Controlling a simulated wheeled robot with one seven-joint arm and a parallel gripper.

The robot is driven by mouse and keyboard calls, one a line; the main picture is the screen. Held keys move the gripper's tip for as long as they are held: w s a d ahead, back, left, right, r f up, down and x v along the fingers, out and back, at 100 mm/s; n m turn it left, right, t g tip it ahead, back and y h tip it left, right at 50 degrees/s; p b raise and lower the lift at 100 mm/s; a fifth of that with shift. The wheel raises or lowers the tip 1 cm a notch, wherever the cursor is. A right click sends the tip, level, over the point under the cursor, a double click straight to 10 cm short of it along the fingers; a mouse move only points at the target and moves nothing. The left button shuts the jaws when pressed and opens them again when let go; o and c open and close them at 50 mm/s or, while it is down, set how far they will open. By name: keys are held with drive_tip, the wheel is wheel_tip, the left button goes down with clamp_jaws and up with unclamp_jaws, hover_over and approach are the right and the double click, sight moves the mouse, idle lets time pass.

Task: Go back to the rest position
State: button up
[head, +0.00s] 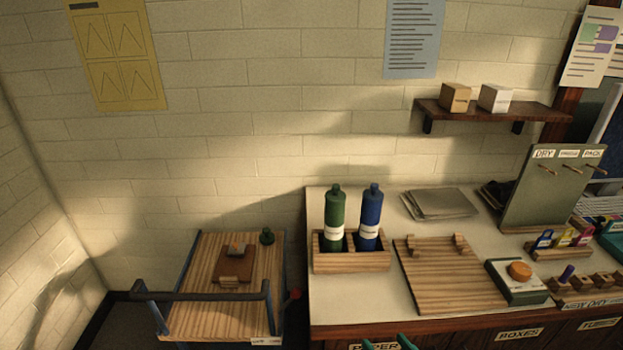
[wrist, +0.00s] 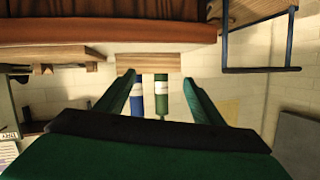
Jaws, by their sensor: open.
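My gripper (head: 387,344) shows at the bottom edge of the head view as two green fingertips, in front of the bench. In the wrist view my gripper (wrist: 159,78) has its two green fingers spread apart with nothing held between them. The wrist picture is upside down. A green bottle (head: 335,213) and a blue bottle (head: 370,222) stand upright in a wooden rack (head: 352,262) on the bench. Beyond the fingers, the blue bottle (wrist: 138,98), green bottle (wrist: 161,98) and rack (wrist: 148,62) also show in the wrist view, apart from the gripper.
A wooden board (head: 450,285) and a green box with an orange knob (head: 518,290) lie on the bench (head: 350,298). A pegboard (head: 548,195) stands at the right. A trolley (head: 200,318) stands left of the bench. A shelf (head: 490,110) hangs on the wall.

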drive_tip(key=s+a+f+m+h, duration=0.5)
drive_tip(key=s+a+f, duration=0.5)
drive_tip(key=f, duration=0.4)
drive_tip(key=s+a+r+n, duration=0.2)
drive_tip(key=s+a+r, duration=0.1)
drive_tip(key=s, duration=0.6)
drive_tip(key=s+a+r+n+t, duration=0.1)
drive_tip(key=s+a+r, duration=0.2)
drive_tip(key=s, duration=0.6)
drive_tip(key=shift+s+a+r+n+y, duration=0.3)
drive_tip(key=shift+s+a+n+y, duration=0.1)
drive_tip(key=shift+a, duration=0.2)
